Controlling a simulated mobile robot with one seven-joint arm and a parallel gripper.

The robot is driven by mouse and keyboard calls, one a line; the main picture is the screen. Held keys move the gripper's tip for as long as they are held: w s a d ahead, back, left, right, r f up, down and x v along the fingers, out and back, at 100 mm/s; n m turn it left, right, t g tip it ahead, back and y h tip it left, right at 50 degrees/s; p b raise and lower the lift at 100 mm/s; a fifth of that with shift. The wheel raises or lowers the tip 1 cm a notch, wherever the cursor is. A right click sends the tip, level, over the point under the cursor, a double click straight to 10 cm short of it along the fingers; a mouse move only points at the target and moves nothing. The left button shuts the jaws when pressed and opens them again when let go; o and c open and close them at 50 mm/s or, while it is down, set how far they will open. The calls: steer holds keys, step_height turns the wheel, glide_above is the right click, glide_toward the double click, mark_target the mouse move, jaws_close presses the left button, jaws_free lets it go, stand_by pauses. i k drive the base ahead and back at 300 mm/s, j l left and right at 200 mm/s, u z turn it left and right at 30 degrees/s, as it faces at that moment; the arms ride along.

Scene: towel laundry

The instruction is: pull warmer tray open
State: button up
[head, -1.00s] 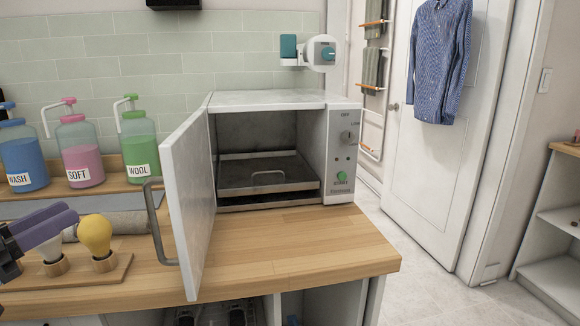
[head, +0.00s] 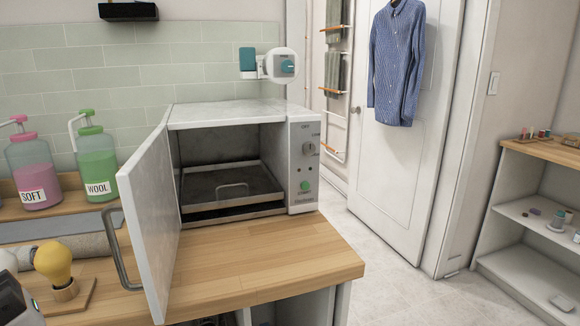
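The warmer (head: 238,112) is a white box on the wooden counter, with its door (head: 148,225) swung open to the left. The tray appears to lie within the warmer. A piece of my arm shows at the lower left edge. My gripper's fingers are not visible in this view.
The open door and its bar handle (head: 120,250) stick out over the counter (head: 270,262) left of the tray. Soap bottles (head: 97,165) and a yellow bulb (head: 54,264) stand further left. Open floor (head: 400,285) lies to the right, before a shelf (head: 520,215).

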mark_target(214, 187)
steer(key=k+j+u, duration=0.1)
steer(key=j, duration=0.2)
steer(key=k+j+u, duration=0.1)
steer(key=j, duration=0.2)
steer(key=k+j+u, duration=0.1)
steer(key=j, duration=0.2)
steer(key=k+j+z, duration=0.1)
steer(key=k+z, duration=0.55)
steer(key=k, duration=0.2)
steer(key=i, duration=1.5)
